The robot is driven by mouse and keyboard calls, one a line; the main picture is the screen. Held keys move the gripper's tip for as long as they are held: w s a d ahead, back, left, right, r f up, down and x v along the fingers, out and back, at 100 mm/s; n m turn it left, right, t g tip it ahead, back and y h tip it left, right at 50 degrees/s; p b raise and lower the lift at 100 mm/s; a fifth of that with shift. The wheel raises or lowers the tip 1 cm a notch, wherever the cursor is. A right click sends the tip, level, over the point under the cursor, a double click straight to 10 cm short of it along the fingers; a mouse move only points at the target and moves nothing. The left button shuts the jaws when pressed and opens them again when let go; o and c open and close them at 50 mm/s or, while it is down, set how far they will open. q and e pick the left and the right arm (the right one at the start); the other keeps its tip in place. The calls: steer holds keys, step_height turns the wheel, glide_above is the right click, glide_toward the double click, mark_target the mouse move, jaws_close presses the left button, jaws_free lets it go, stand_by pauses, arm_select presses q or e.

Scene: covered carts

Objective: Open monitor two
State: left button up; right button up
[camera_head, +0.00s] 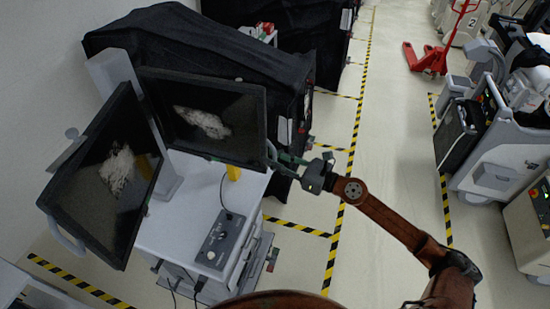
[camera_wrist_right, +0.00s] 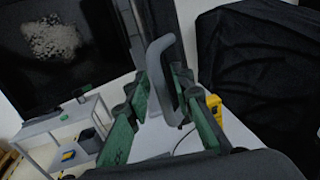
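Two dark flat monitors stand on a grey cart (camera_head: 180,225), angled apart like an open book. The left monitor (camera_head: 85,205) and the right monitor (camera_head: 235,135) each show a pale grainy picture. A curved grey handle (camera_wrist_right: 157,60) sits at the right monitor's outer edge; it also shows in the head view (camera_head: 273,158). My right gripper (camera_head: 291,162) is at this handle. In the right wrist view its green-padded fingers (camera_wrist_right: 163,92) stand apart on both sides of the handle, with gaps visible. I cannot tell whether either finger touches it. My left gripper is not in view.
A black-covered cart (camera_head: 205,45) stands right behind the monitors. A yellow object (camera_head: 233,173) and a control box (camera_head: 220,240) with cables are on the cart top. The aisle floor (camera_head: 385,130) to the right is clear, with striped tape.

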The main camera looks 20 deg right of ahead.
jaws_close()
stand_by(0.5)
